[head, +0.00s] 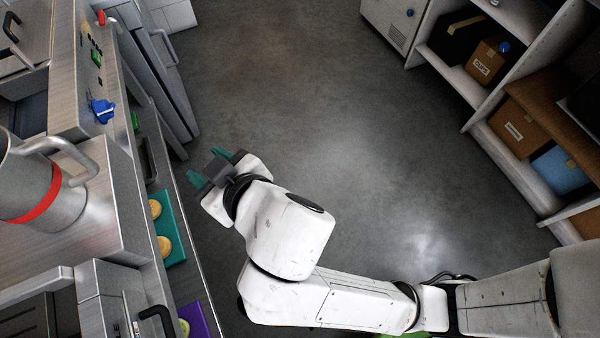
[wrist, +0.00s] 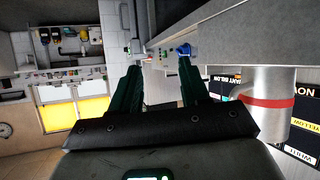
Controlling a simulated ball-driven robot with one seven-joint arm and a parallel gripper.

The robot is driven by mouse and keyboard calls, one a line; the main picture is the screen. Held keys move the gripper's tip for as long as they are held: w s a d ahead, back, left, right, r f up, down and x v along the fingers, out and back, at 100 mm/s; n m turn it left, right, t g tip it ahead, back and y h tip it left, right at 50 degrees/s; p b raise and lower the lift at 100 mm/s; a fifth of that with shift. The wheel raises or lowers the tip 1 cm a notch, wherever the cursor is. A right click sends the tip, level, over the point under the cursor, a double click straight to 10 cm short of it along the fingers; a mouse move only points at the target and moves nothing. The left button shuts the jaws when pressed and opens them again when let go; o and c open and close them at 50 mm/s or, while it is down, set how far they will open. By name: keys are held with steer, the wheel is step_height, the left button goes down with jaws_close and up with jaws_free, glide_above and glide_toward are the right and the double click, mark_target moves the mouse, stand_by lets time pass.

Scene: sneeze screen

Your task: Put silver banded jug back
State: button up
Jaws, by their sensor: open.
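The silver jug (head: 28,180) with a red band stands on the steel counter (head: 112,190) at the left edge of the head view, partly cut off by the frame. Its curved handle points up and right. The jug also shows at the right of the wrist view (wrist: 266,120), tilted by the camera angle. My gripper (head: 208,166) is open and empty, with teal fingers, to the right of the counter over the floor and apart from the jug. Its two green fingers also show in the wrist view (wrist: 160,72).
A teal tray (head: 178,223) with round buns and a purple tray (head: 198,318) sit on a lower ledge beside the counter. A blue object (head: 102,110) sits on the steel unit's edge. Shelves with boxes (head: 520,130) stand right. The middle floor (head: 330,120) is clear.

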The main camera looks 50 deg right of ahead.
steer(key=s+d+f+m+g+h, duration=0.15)
steer(key=s+d+f+g, duration=0.35)
steer(key=d+f, duration=0.65)
steer(key=s+d+f+g, duration=0.3)
steer(key=s+f, duration=0.1)
steer(key=s, duration=0.3)
steer(key=s+d+f+g+y, duration=0.1)
steer(key=s+d+f+g, duration=0.2)
steer(key=s, duration=0.5)
step_height(320, 180, down, 2)
steer(key=shift+d+g, duration=0.3)
steer(key=shift+d, duration=0.15)
steer(key=shift+r, duration=0.1)
